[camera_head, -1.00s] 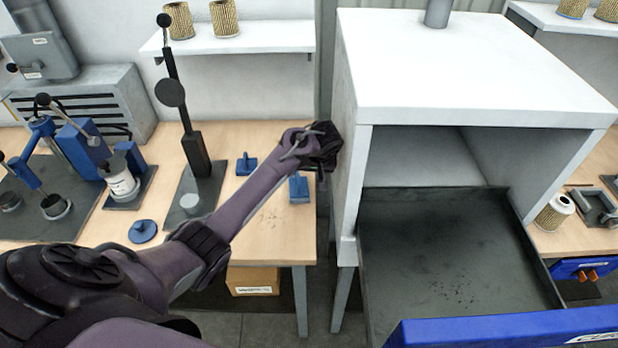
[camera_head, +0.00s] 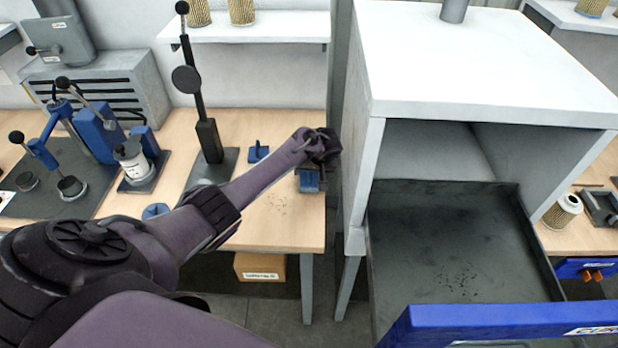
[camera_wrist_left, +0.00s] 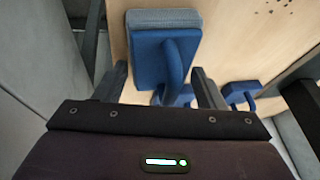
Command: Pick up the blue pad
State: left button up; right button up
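A blue pad (camera_head: 309,184) with an upright handle and a grey layer underneath lies near the right edge of the wooden bench, partly hidden by my left gripper (camera_head: 324,163). In the left wrist view the same pad (camera_wrist_left: 150,62) appears just beyond and between the open fingers of my left gripper (camera_wrist_left: 160,88). No finger visibly touches its handle. Another blue pad with a handle (camera_head: 258,151) lies further back on the bench, and a round blue one (camera_head: 156,211) is partly hidden behind my left arm. My right gripper is not in view.
A white cabinet (camera_head: 360,200) stands close to the right of my left gripper. Its dark tray (camera_head: 450,240) is pulled out. A black lever press (camera_head: 208,140) and blue presses (camera_head: 100,135) stand on the bench (camera_head: 275,215) to the left.

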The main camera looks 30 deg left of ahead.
pick_arm(q)
jog(key=c, duration=0.6)
notch_tip(320, 180, up, 10)
jog(key=shift+b, duration=0.45)
jog(key=o, duration=0.4)
jog(key=c, duration=0.3)
